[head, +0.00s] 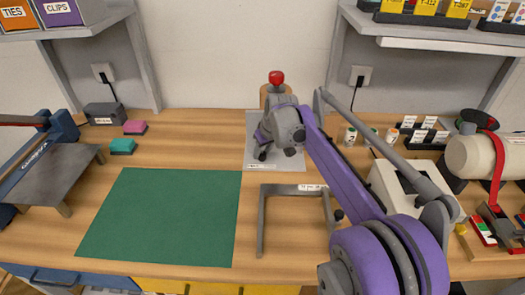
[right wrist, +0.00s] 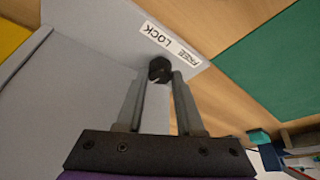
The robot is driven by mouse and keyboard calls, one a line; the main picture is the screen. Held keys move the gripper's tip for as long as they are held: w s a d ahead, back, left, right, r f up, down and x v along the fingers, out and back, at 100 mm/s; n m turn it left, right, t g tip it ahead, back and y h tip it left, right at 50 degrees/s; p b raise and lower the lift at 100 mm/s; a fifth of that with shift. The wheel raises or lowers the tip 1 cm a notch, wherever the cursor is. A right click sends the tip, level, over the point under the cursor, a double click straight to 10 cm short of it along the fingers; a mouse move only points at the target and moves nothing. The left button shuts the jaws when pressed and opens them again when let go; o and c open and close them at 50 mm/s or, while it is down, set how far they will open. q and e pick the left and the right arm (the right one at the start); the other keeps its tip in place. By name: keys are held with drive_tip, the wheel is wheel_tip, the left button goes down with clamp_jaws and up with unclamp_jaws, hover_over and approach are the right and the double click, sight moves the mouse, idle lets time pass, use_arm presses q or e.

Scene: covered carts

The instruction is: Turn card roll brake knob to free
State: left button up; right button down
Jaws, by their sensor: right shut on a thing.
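In the right wrist view a small black knob (right wrist: 159,68) sits on a grey plate (right wrist: 90,75), close to a white label (right wrist: 170,43) reading LOCK and FREE. My right gripper (right wrist: 160,77) has its two fingers on either side of the knob and is shut on it. I cannot tell clearly where the knob's pointer aims. In the head view my right gripper (head: 266,153) is low over the grey plate (head: 291,161), and its wrist hides the knob. The label (head: 262,166) lies at the plate's front edge, too small to read there. My left gripper is not in view.
A red-topped post (head: 276,78) stands just behind the plate. A grey frame (head: 262,215) stands in front. A green mat (head: 165,215) lies left. A white box (head: 385,185), small bottles and a large roll (head: 475,157) crowd the right. Shelves overhang both back corners.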

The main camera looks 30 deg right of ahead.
drive_tip(key=c, duration=0.5)
unclamp_jaws()
drive_tip(key=shift+c, duration=0.2)
drive_tip(key=p+v, duration=0.1)
drive_tip(key=v, duration=1)
drive_tip(key=shift+f, duration=0.15)
